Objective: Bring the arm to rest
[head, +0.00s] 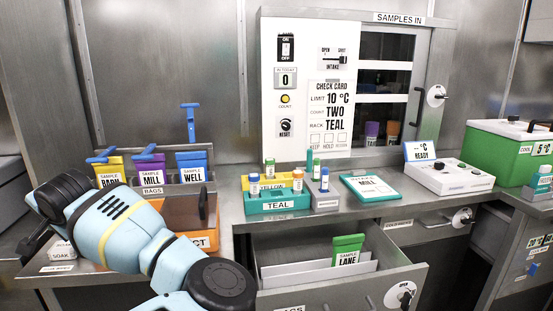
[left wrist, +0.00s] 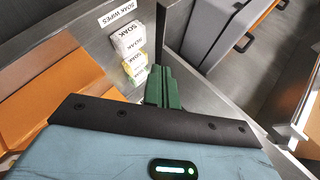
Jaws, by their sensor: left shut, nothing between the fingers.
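My left arm (head: 125,225) shows in the head view as light blue links with black joints, reaching over the left part of the bench. Its gripper is not visible in that view. In the left wrist view my left gripper (left wrist: 163,84) has its green fingers together, with nothing between them. It points toward the bench beside the packets labelled SOAK (left wrist: 128,40), which appear slightly apart from it. My right arm and gripper are in neither view.
An open drawer (head: 410,280) with a green SAMPLE LANE packet (head: 347,248) juts out at the front. A teal rack (head: 277,201), a white control box (head: 450,176) and a green cooler (head: 505,155) stand on the bench. An orange tray (left wrist: 60,75) lies near my left gripper.

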